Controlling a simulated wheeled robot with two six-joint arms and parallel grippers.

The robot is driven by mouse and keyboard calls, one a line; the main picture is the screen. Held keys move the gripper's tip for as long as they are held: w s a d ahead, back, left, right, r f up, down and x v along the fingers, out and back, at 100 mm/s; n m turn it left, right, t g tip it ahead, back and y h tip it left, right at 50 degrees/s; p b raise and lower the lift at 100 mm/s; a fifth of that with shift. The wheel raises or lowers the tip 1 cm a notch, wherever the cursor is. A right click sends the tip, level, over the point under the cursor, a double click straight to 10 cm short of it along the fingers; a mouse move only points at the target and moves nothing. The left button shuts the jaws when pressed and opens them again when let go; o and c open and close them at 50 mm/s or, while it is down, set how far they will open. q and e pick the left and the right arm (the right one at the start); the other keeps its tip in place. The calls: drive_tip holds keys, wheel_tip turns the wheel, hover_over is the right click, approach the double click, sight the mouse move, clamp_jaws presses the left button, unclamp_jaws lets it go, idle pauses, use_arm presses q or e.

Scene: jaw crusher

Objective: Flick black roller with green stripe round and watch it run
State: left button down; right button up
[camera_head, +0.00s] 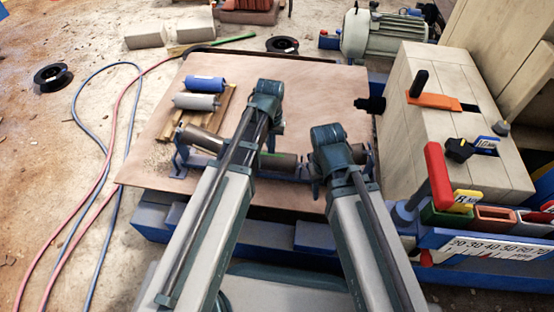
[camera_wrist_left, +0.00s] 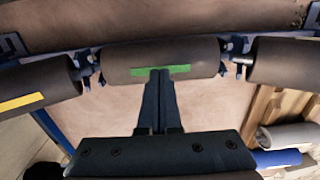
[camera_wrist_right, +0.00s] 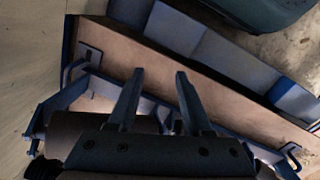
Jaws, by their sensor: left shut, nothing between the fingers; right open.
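The black roller with the green stripe (camera_wrist_left: 195,55) is the middle one of three in a blue frame in the left wrist view; part of it also shows between my arms in the head view (camera_head: 280,163). Its green stripe (camera_wrist_left: 178,69) faces the camera. My left gripper (camera_wrist_left: 161,72) is shut and empty, its fingertips over the stripe; I cannot tell whether they touch the roller. A yellow-striped roller (camera_wrist_left: 38,92) and a plain dark roller (camera_wrist_left: 285,60) flank it. My right gripper (camera_wrist_right: 158,75) is open and empty near the frame's end and the board's edge.
A blue roller (camera_head: 206,84) and a grey roller (camera_head: 197,101) lie by wooden slats (camera_head: 224,108) on the board (camera_head: 310,85). A beige crusher block (camera_head: 440,120) and a red-handled lever (camera_head: 438,175) stand right. Hoses (camera_head: 110,150) lie on the left floor.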

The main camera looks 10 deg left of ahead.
use_arm(q)
drive_tip(key=s, duration=0.6)
drive_tip(key=shift+s+f, duration=0.1)
drive_tip(key=shift+f, duration=0.1)
drive_tip(key=shift+f+b, duration=0.6)
drive_tip(key=shift+b, duration=0.15)
